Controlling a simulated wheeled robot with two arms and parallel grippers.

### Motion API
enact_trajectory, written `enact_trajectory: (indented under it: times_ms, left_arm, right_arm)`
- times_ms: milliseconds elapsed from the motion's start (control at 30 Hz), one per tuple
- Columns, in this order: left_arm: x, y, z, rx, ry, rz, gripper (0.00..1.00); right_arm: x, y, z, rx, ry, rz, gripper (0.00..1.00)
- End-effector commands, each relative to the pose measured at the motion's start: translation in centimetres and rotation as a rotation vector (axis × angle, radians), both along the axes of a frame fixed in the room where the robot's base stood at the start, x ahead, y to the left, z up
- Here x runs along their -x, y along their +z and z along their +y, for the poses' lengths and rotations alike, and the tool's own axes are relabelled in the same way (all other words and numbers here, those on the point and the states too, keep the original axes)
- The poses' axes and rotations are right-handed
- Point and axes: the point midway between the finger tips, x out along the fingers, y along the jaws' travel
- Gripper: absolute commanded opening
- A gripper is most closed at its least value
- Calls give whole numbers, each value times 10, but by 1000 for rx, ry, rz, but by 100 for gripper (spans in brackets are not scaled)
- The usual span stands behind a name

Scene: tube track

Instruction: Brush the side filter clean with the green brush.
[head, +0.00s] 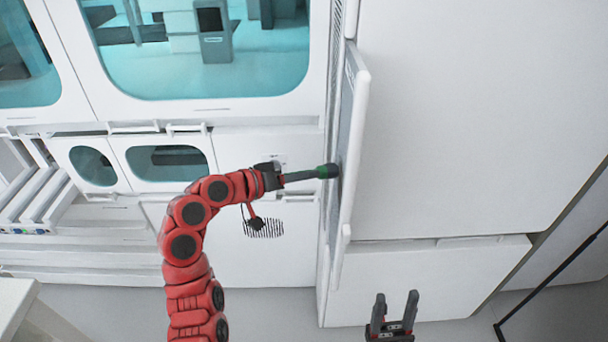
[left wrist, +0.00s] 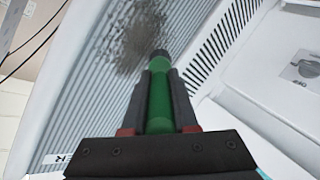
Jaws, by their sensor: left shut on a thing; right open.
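The side filter (head: 347,140) is a tall grey ribbed panel in a white frame on the side of the large white machine. In the left wrist view the filter's ribbed face (left wrist: 85,75) bears a dark, speckled dirt patch (left wrist: 143,35). My left gripper (head: 283,180) is shut on the green brush (left wrist: 160,100), whose green part also shows in the head view (head: 327,171). The brush points at the filter, its tip at or very near the surface by the lower edge of the dirt; I cannot tell whether it touches. My right gripper (head: 394,305) is open and empty, low in the head view.
The large white cabinet (head: 470,120) fills the right side. A white machine with teal windows (head: 205,50) stands behind my left arm. A dark slotted vent (left wrist: 222,50) and a round knob (left wrist: 308,65) lie beside the filter. Grey floor (head: 450,330) shows below.

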Motion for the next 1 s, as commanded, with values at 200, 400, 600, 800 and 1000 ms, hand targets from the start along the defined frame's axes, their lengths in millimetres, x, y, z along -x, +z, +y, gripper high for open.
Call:
enact_trajectory:
  times_ms: [200,400,600,800,1000]
  left_arm:
    - [0,1,-1,0,-2,-1,0]
    - [0,7,-1,0,-2,-2,0]
    - [0,19,-1,1,-3,-2,0]
    - [0,23,-1,1,-3,-2,0]
    - [0,35,-1,0,-2,-3,0]
  right_arm:
    - [0,0,0,0,0,0,52]
    - [0,3,0,0,0,0,52]
    - [0,8,0,0,0,0,52]
    - [0,9,0,0,0,0,52]
    - [0,14,0,0,0,0,52]
